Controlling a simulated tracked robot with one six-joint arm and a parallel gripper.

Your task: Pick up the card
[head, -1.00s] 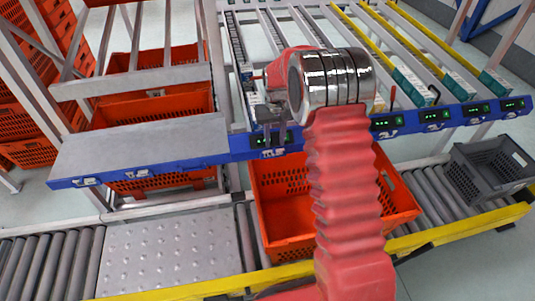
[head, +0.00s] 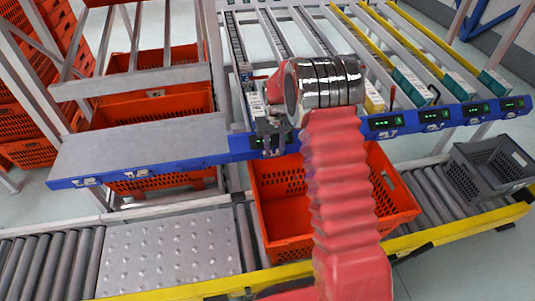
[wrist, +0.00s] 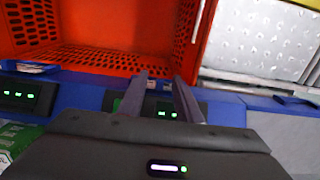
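My gripper (wrist: 161,79) is open in the wrist view, with its two dark fingers apart over the blue front rail (wrist: 90,97) of the shelf. A small pale piece, perhaps the card (wrist: 151,84), shows in a holder on the rail between the fingertips. I see nothing held. In the head view my gripper (head: 270,145) is at the rail, left of my wrist, and hides the spot where the pale piece would be. A similar holder (wrist: 38,68) is on the rail at left in the wrist view.
An orange tote (head: 285,215) sits on the roller conveyor below the rail. A grey crate (head: 490,165) stands at right. Several green-and-white boxes (head: 412,85) lie in the sloped lanes behind the lit displays (head: 385,122). A metal shelf (head: 140,148) is at left.

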